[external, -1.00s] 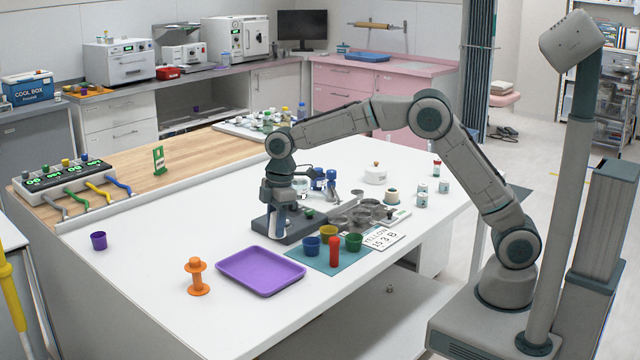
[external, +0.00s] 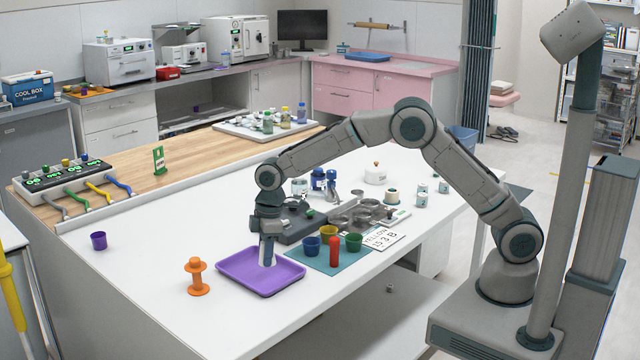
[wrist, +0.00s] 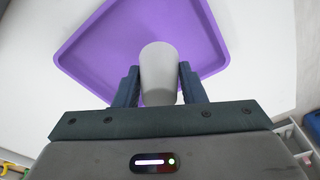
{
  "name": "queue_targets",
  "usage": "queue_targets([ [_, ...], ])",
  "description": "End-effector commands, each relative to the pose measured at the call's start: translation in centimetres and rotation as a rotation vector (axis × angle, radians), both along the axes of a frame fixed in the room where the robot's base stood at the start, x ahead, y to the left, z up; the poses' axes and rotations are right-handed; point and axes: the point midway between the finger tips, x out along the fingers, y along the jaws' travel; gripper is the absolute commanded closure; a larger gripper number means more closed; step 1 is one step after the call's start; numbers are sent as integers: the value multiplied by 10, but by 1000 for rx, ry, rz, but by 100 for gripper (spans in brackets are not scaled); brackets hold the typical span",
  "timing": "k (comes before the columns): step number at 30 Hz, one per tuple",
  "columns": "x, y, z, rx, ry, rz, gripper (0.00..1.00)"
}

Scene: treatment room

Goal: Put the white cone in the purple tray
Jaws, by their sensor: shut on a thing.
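The purple tray (external: 232,268) lies on the white table, left of the teal mat. In the wrist view the tray (wrist: 100,45) fills the space ahead of and under my fingers. My gripper (external: 267,255) points down over the right part of the tray. Its fingers (wrist: 159,82) are shut on the white cone (wrist: 158,68), which looks pale grey-white and stands between them. In the external view the lower part of the cone is mostly hidden by the fingers. I cannot tell whether it touches the tray floor.
An orange spool-like stand (external: 196,276) is left of the tray. Blue (external: 311,246), yellow and green cups and a red cylinder (external: 334,252) stand on the teal mat (external: 320,266) to the right. A dark grey base (external: 300,228) lies behind. The table's front left is clear.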

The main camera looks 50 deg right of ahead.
Motion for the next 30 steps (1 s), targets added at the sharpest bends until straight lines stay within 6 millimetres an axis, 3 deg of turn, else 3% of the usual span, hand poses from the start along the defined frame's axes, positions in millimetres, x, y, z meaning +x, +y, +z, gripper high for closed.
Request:
queue_targets([
  [11,0,1,-40,-1,2,-1,84],
  [22,0,1,-46,0,0,-1,84],
  [23,0,1,-44,0,-1,0,55],
  [24,0,1,-44,0,-1,0,44],
  [30,0,1,-44,0,0,0,41],
])
